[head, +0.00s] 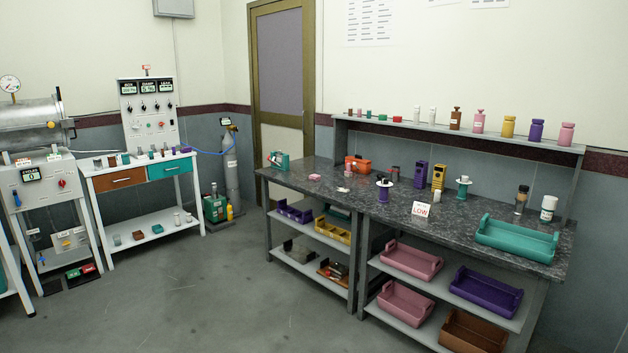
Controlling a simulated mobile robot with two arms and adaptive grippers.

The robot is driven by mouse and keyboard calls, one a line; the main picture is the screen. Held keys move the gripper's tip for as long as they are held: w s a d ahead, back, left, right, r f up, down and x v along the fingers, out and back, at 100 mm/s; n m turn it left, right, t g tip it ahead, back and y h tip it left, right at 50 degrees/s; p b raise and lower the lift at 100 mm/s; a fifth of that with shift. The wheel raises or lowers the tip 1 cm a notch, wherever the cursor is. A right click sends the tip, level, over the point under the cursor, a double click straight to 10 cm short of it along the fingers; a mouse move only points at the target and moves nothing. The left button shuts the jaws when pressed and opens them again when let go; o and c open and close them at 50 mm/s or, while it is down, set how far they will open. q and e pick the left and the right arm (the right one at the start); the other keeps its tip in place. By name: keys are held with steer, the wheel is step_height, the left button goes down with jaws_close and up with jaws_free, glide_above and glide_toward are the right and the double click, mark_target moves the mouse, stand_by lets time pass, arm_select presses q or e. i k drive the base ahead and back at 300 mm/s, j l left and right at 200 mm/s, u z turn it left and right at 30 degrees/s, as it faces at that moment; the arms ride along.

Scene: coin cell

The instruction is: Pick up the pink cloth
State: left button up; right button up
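A small pink item (315,177), which looks like a folded cloth, lies flat on the dark speckled bench top (330,200), on its left part near the front edge. It is small in the head view, so its folds cannot be made out. A small white and reddish item (343,189) lies to its right. Nothing visibly covers the pink item. Neither of my grippers is in view.
A teal device (279,160) and an orange box (358,163) stand near the pink item. A "LOW" sign (421,209) and a teal tray (515,240) are further right. The grey floor (220,290) before the bench is clear.

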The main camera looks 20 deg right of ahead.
mark_target(315, 178)
steer(key=i+l+z, duration=0.1)
steer(key=i+z, duration=0.3)
steer(key=i, duration=0.6)
